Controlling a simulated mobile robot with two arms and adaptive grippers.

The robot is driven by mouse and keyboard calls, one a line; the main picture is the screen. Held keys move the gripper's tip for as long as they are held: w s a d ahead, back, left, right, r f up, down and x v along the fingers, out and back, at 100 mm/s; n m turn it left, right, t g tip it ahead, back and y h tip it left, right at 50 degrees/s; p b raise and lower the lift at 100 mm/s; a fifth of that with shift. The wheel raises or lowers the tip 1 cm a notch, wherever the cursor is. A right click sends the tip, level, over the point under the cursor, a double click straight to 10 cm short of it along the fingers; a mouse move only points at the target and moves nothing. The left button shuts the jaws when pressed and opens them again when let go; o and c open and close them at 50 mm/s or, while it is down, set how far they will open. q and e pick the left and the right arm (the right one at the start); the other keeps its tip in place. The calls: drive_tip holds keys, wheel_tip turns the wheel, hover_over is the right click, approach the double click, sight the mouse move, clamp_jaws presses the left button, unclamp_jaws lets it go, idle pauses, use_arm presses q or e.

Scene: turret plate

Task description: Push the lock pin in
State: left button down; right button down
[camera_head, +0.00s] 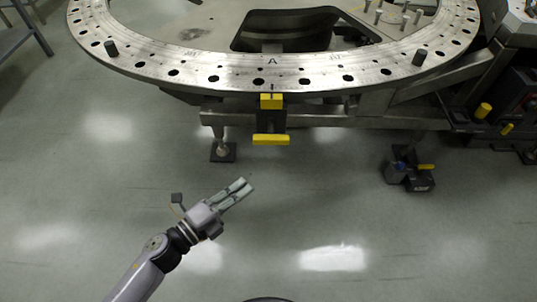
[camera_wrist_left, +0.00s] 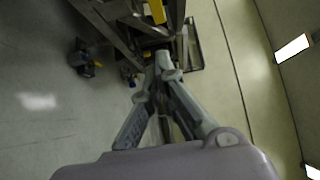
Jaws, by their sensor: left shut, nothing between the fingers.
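The lock pin assembly is a black block with a yellow top piece (camera_head: 271,101) and a yellow bar handle (camera_head: 271,139). It sits at the front rim of the round turret plate (camera_head: 180,66), below the letter A. My left gripper (camera_head: 246,185) is shut and empty, below and a little left of the yellow handle, apart from it. In the left wrist view the shut fingertips (camera_wrist_left: 166,64) point toward the metal frame, and a yellow piece (camera_wrist_left: 157,11) shows above them. How far the pin is in cannot be told. My right gripper is not in view.
A metal support frame (camera_head: 330,115) runs under the plate, with a foot (camera_head: 222,152) on the floor. Dark equipment with yellow parts (camera_head: 410,172) stands at the right. The grey floor around my left arm is clear.

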use_arm(q)
approach(282, 144)
drive_tip(key=s+d, duration=0.1)
drive_tip(key=d, duration=0.2)
drive_tip(key=w, duration=0.4)
drive_tip(key=shift+w+d, duration=0.15)
drive_tip(key=shift+d, duration=0.15)
drive_tip(key=shift+w, duration=0.1)
